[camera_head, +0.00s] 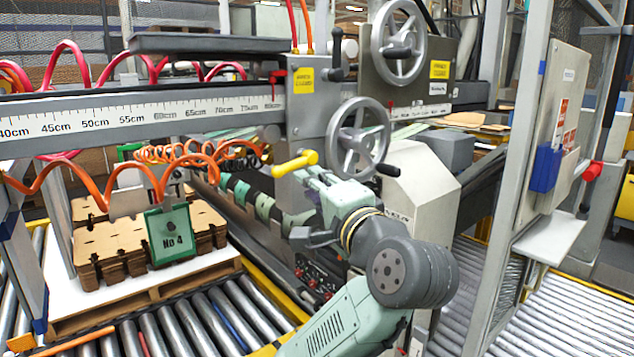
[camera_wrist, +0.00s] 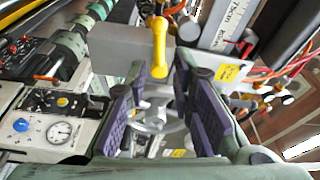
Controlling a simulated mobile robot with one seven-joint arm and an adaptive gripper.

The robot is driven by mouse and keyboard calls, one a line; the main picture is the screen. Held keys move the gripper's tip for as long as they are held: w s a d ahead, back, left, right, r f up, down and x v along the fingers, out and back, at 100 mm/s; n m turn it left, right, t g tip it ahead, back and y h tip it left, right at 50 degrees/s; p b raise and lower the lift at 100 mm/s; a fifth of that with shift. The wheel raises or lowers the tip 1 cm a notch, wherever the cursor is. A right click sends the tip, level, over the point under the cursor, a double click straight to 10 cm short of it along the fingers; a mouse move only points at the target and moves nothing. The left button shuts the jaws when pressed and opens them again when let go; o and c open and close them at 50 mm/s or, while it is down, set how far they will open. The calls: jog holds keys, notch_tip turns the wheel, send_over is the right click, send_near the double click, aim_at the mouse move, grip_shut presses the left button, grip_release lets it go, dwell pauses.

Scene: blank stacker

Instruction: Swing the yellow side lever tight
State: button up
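The yellow side lever (camera_head: 295,163) sticks out from the grey machine block in the head view, with its rounded knob end toward my gripper (camera_head: 316,178). In the wrist view the yellow lever (camera_wrist: 159,45) stands upright in the picture, its knob end low, near the gap between my fingertips. My gripper (camera_wrist: 160,88) is open in the wrist view, with dark purple pads apart and nothing clamped between them. Whether a finger touches the lever I cannot tell. In the head view my wrist hides part of the fingers.
A handwheel (camera_head: 359,138) stands just above and right of my gripper, with another handwheel (camera_head: 398,42) higher up. A ruled beam (camera_head: 140,115) runs left. Orange coiled hoses (camera_head: 190,158) hang near the lever. A gauge panel (camera_wrist: 50,125) shows at left in the wrist view.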

aim_at(291, 170)
jog(key=shift+x, duration=4.95)
jog(key=shift+w+f, duration=0.15)
jog(key=shift+w, duration=0.1)
jog(key=w+d+f+n+y+b, duration=0.3)
jog(key=d+f+n+y+b, duration=0.15)
jog(key=n+b, duration=1.15)
jog(key=s+d+f+n, duration=0.2)
jog(key=s+d+n, duration=0.1)
jog(key=s+d, duration=0.2)
jog(key=shift+s+y, duration=0.45)
jog(key=shift+s, duration=0.5)
jog(key=shift+d, duration=0.15)
